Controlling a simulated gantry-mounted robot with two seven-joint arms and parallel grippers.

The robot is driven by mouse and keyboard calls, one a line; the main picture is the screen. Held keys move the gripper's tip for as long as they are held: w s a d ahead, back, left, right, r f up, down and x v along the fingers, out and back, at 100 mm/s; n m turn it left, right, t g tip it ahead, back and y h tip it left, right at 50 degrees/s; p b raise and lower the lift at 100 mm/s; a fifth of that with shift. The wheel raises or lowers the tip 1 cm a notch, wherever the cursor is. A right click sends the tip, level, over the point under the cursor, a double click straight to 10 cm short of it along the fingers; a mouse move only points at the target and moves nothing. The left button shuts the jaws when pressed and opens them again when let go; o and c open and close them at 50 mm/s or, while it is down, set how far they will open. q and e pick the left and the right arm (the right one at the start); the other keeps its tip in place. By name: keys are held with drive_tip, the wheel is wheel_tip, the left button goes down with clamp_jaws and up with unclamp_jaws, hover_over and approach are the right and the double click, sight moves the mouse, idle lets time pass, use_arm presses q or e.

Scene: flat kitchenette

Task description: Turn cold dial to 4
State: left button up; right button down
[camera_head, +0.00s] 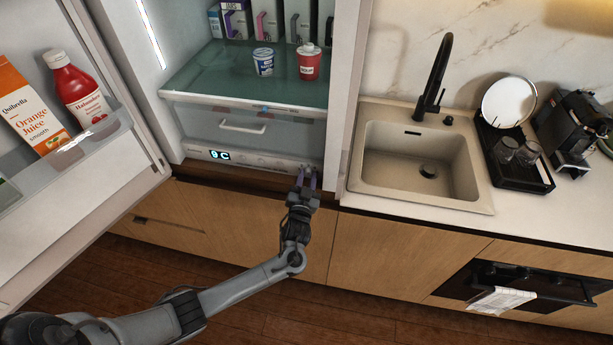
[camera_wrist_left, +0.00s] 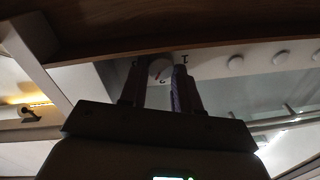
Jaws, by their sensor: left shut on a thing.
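The cold dial (camera_wrist_left: 161,68) is a small, pale round knob with a red mark, seen between my fingers in the left wrist view. Dark numerals surround it, but the fingers hide part of the scale and I cannot read the setting surely. My left gripper (camera_head: 306,174) reaches up to the right end of the fridge's bottom control panel (camera_head: 258,160). Its fingers (camera_wrist_left: 161,88) are shut on the dial, one on each side. In the head view the fingers mostly hide the dial. My right gripper is in neither view.
The panel's lit display (camera_head: 219,155) reads 0C. The fridge door (camera_head: 120,150) stands open at left, with juice and a red bottle (camera_head: 78,92). A sink (camera_head: 415,160) is at right.

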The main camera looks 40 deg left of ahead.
use_arm(q)
drive_tip(key=shift+m+p, duration=0.45)
drive_tip(key=shift+m, duration=0.85)
drive_tip(key=o, duration=1.1)
drive_tip(key=shift+c, duration=0.2)
drive_tip(key=v, duration=1)
drive_tip(key=shift+s+d, duration=0.2)
drive_tip(key=shift+s, duration=0.15)
drive_tip(key=shift+f, duration=0.2)
